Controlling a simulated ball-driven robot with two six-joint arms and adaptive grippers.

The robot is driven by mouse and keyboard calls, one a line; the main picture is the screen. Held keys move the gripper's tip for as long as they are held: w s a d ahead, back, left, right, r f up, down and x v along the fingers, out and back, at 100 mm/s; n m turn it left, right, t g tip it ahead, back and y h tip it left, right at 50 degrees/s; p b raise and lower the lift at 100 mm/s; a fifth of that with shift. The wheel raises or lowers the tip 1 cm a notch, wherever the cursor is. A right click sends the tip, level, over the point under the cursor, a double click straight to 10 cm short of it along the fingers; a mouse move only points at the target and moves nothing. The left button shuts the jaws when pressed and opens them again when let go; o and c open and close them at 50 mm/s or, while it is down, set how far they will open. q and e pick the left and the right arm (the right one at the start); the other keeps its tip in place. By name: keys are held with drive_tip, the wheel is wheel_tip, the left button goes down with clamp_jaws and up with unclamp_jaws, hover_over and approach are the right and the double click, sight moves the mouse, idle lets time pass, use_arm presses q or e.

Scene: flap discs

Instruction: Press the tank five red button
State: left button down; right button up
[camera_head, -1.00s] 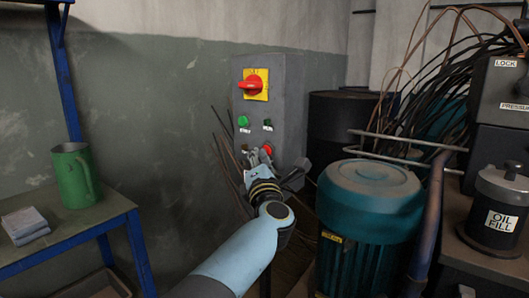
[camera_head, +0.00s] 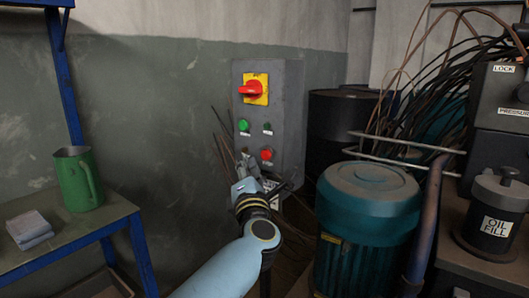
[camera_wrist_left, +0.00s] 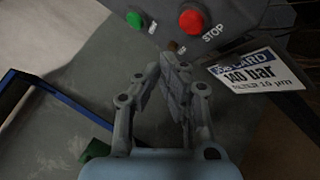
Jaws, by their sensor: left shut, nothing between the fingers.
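The grey control box (camera_head: 290,110) on the wall carries a red button (camera_head: 266,154) at its lower right. In the left wrist view the red button (camera_wrist_left: 192,21) is marked STOP, and a green button (camera_wrist_left: 134,19) sits to its left. No "tank five" label is readable. My left gripper (camera_head: 245,158) is shut and empty, just left of the red button in the head view. In the left wrist view its fingertips (camera_wrist_left: 175,60) point up toward the box, below the red button and apart from it in the picture. My right gripper is out of view.
A red rotary switch on a yellow plate (camera_head: 261,98) sits above the buttons, with another green button (camera_head: 243,125) beneath it. A card reading 140 bar (camera_wrist_left: 250,70) hangs below the box. A teal motor (camera_head: 368,205) stands to the right, a blue-framed bench (camera_head: 100,218) to the left.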

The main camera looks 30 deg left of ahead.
use_arm(q)
drive_tip(key=shift+s+a+p, duration=0.1)
drive_tip(key=shift+s+p, duration=0.25)
drive_tip(key=shift+s, duration=0.9)
drive_tip(key=s+d+f+m+g+h, duration=0.1)
drive_tip(key=s+d+f+m+h, duration=0.15)
drive_tip(key=s+f+m, duration=0.7)
drive_tip(key=s+d+f+m+g+h, duration=0.1)
drive_tip(key=s+f+m+g+h, duration=0.2)
drive_tip(key=f, duration=1.2)
drive_tip(key=s+d+f+m+h, duration=0.1)
drive_tip(key=s+f+m+h, duration=0.6)
drive_tip(key=f, duration=0.5)
drive_tip(key=s+f+m+g, duration=0.3)
drive_tip(key=s+f+m, duration=0.1)
drive_tip(key=s, duration=0.8)
drive_tip(key=s+f+m+g, duration=0.4)
drive_tip(key=s+f, duration=0.3)
drive_tip(key=s, duration=0.5)
drive_tip(key=s+f+m+g, duration=0.4)
drive_tip(key=s+f+m, duration=0.1)
drive_tip(key=s, duration=0.7)
drive_tip(key=shift+s+d+f, duration=0.35)
drive_tip(key=shift+d, duration=0.1)
